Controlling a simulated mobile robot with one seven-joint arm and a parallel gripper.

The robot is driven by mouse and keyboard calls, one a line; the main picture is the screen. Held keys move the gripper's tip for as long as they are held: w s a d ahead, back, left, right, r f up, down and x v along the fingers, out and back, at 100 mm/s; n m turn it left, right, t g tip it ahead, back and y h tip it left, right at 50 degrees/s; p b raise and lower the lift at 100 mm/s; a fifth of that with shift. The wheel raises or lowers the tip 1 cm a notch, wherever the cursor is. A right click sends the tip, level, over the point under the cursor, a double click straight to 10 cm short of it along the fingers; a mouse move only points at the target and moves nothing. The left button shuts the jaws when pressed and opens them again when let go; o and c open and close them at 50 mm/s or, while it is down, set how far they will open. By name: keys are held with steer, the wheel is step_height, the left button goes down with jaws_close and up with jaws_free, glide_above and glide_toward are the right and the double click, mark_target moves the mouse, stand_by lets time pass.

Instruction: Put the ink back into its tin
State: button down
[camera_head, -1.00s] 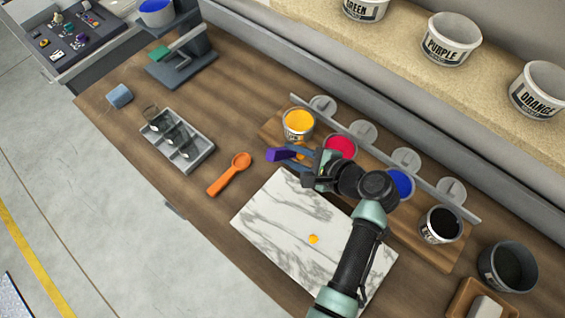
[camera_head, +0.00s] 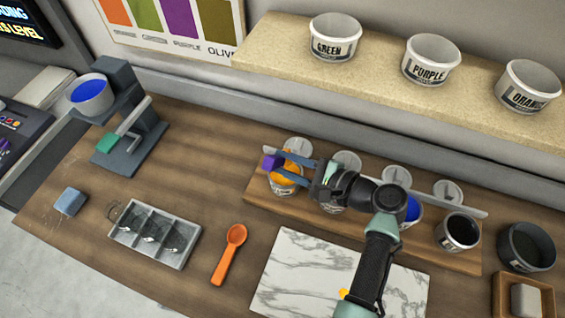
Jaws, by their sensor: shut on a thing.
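A marble slab (camera_head: 292,272) lies at the front of the bench, with a small yellow-orange ink dab (camera_head: 343,293) on it, partly beside my arm. An open tin of yellow-orange ink (camera_head: 287,188) stands at the left end of a wooden rack. My gripper (camera_head: 278,168) is over this tin and hides part of its mouth. It is shut on a small purple piece (camera_head: 271,162), perhaps a tool's handle. I cannot see the rest of it, nor tell whether anything touches the ink.
Blue (camera_head: 414,213) and black (camera_head: 461,229) ink tins stand on the rack; the red one is hidden behind my arm. Grey lids (camera_head: 448,193) line its back. An orange spoon (camera_head: 229,255), a grey divided tray (camera_head: 181,261) and a dark pot (camera_head: 525,250) are nearby.

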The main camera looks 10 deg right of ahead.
step_height(320, 180, down, 8)
steer(key=w+b, duration=0.1)
steer(key=b, duration=0.6)
steer(key=shift+w+d+r, duration=0.25)
steer(key=shift+w+d, duration=0.1)
steer(key=shift+d, duration=0.1)
step_height(320, 180, up, 9)
steer(key=p, duration=0.8)
steer(key=shift+f, duration=0.2)
steer(key=shift+s, duration=0.1)
